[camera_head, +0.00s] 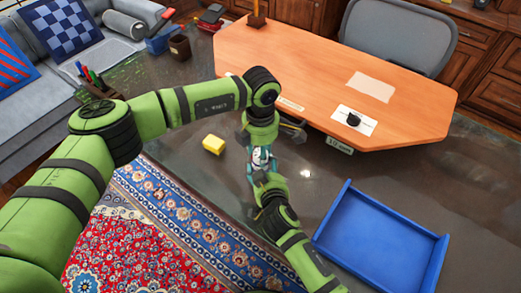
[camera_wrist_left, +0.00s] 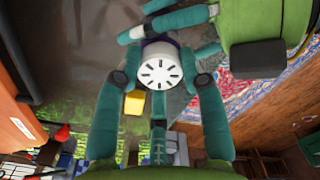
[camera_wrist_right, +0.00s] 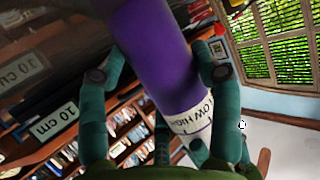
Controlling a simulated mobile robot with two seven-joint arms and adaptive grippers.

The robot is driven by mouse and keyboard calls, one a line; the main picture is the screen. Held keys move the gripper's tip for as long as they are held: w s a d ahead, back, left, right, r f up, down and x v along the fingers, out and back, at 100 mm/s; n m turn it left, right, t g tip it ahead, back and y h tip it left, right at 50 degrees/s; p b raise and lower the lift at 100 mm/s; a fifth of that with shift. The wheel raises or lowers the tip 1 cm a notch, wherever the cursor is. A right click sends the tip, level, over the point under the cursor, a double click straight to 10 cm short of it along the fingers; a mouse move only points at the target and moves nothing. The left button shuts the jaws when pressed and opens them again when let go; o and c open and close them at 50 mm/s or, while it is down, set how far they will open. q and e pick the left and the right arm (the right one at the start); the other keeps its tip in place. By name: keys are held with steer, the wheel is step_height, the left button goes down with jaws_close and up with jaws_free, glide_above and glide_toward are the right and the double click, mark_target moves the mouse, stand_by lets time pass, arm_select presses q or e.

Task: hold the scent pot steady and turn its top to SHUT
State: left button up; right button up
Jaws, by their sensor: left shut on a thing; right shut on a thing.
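The scent pot has a purple body (camera_wrist_right: 150,45) and a white slotted top (camera_wrist_left: 160,68). A white band (camera_wrist_right: 196,117) by the top reads LOW and HIGH; SHUT and any pointer cannot be made out. My left gripper (camera_head: 260,149) has its teal fingers on both sides of the white top, shut on it. My right gripper (camera_head: 261,172) is shut around the purple body, its fingers on either side in the right wrist view. In the head view the pot is mostly hidden between the two grippers, which face each other above the dark surface.
A yellow block (camera_head: 213,144) lies left of the grippers. A blue tray (camera_head: 385,240) lies at the lower right. An orange desk (camera_head: 310,75) with a small black item on a white card (camera_head: 354,121) stands behind. A patterned rug (camera_head: 150,230) is in front.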

arm_select(q)
steer(key=o, duration=1.2)
steer(key=shift+c, duration=0.2)
step_height(320, 180, up, 12)
arm_select(e)
steer(key=o, duration=1.4)
